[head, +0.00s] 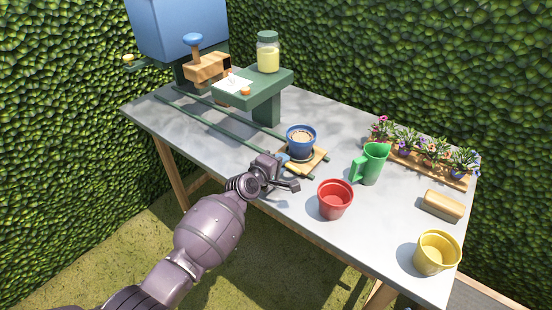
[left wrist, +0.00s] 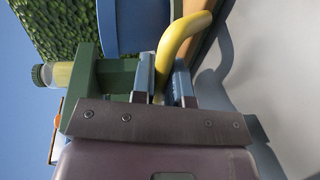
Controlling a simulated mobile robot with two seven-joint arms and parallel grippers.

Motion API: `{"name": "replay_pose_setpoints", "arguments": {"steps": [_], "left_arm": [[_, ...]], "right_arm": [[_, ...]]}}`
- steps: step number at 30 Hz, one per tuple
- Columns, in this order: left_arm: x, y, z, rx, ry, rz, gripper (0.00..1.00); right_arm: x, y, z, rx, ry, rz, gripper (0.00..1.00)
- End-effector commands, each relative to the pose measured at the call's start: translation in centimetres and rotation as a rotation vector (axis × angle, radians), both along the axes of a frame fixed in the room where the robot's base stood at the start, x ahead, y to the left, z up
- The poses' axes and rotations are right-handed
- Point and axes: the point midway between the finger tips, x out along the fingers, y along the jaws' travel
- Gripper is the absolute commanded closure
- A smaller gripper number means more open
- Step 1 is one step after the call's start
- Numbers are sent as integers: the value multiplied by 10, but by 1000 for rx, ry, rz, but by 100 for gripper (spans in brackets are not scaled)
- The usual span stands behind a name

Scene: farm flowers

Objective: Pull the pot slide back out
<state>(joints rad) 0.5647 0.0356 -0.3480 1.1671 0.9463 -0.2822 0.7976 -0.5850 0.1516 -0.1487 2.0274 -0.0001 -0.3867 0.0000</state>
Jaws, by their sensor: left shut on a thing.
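The pot slide (head: 320,160) is a small wooden board at the near end of two green rails (head: 190,113). A blue pot (head: 301,139) with brown filling stands upright on it. My left gripper (head: 283,166) is at the slide's near left side, low over the table and beside the pot. In the left wrist view the fingers of my left gripper (left wrist: 164,82) are shut on a curved yellow handle (left wrist: 181,40). In the head view the gripper hides this handle. My right gripper is not in view.
A green stand (head: 265,90) with a jar (head: 267,52) stands over the rails' middle. A blue box (head: 178,28) is at the rear left. A red pot (head: 335,199), green jug (head: 370,164), yellow pot (head: 437,252) and wooden block (head: 443,205) stand to the right.

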Motion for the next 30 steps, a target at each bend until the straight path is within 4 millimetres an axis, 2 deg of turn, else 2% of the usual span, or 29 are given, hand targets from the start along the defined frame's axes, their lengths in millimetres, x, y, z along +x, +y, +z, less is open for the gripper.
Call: {"name": "replay_pose_setpoints", "arguments": {"steps": [15, 16, 21, 30], "left_arm": [[-4, -6, 0, -1, 1, -4, 100], [-4, -6, -1, -1, 1, -4, 84], [-4, -5, 0, -1, 1, -3, 61], [-4, -3, 1, 0, 0, -1, 61]], "right_arm": [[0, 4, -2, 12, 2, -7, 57], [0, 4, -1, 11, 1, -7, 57], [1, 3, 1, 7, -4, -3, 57], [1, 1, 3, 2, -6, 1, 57]]}}
